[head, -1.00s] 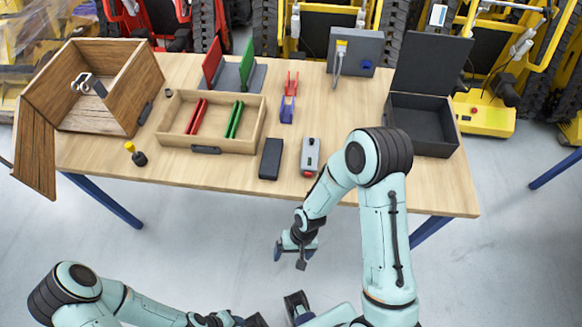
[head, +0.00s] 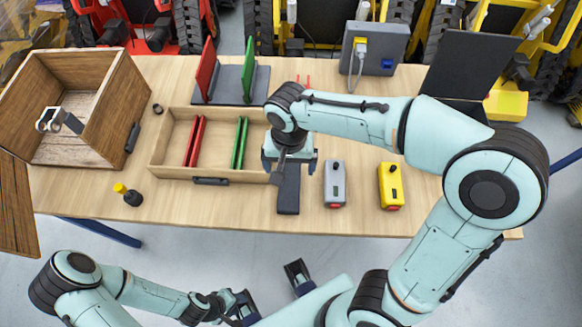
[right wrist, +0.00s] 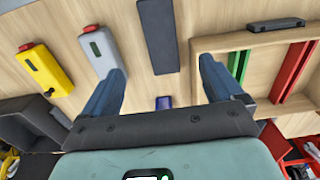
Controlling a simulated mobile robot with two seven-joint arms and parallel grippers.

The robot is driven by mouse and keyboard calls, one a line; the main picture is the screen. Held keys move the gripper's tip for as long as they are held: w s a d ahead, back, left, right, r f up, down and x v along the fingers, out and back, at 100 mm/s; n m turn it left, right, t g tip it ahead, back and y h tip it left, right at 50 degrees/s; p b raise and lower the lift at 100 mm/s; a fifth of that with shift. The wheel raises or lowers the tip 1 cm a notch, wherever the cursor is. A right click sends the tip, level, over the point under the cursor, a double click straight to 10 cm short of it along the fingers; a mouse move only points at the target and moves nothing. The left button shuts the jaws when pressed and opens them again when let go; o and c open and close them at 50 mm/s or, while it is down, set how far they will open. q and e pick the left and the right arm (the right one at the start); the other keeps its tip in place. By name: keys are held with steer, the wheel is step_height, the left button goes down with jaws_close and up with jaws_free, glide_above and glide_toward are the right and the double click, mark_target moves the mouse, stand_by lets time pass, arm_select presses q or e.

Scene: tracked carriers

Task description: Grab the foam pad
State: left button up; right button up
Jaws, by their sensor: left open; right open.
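The foam pad (head: 289,198) is taken to be the dark grey flat block lying on the wooden table, near its front edge. My right gripper (head: 289,168) is open and empty above the pad's far part, hiding that end in the head view. In the right wrist view, the pad (right wrist: 158,35) lies ahead, in line with the gap between the open fingers (right wrist: 160,72). I cannot tell the exact height between them. My left gripper (head: 240,307) is open and empty, low in front of the table.
Left of the pad is a wooden tray (head: 165,172) with red and green plates. Right of it are a grey device (head: 335,185) and a yellow device (head: 391,186). A wooden crate (head: 70,150) stands at left. A blue item (right wrist: 163,102) shows between the fingers in the wrist view.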

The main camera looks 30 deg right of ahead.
steer(key=b, duration=0.1)
glide_above(290, 187)
step_height(290, 187, down, 7)
steer(key=shift+s+a+r, duration=0.1)
steer(key=shift+a, duration=0.05)
step_height(290, 187, down, 7)
steer(key=shift+r+b, duration=0.2)
steer(key=shift+b, duration=0.5)
arm_select(q)
step_height(290, 187, down, 2)
steer(key=shift+d+f, duration=0.1)
steer(key=shift+f, duration=0.05)
arm_select(e)
steer(key=c, duration=1.1)
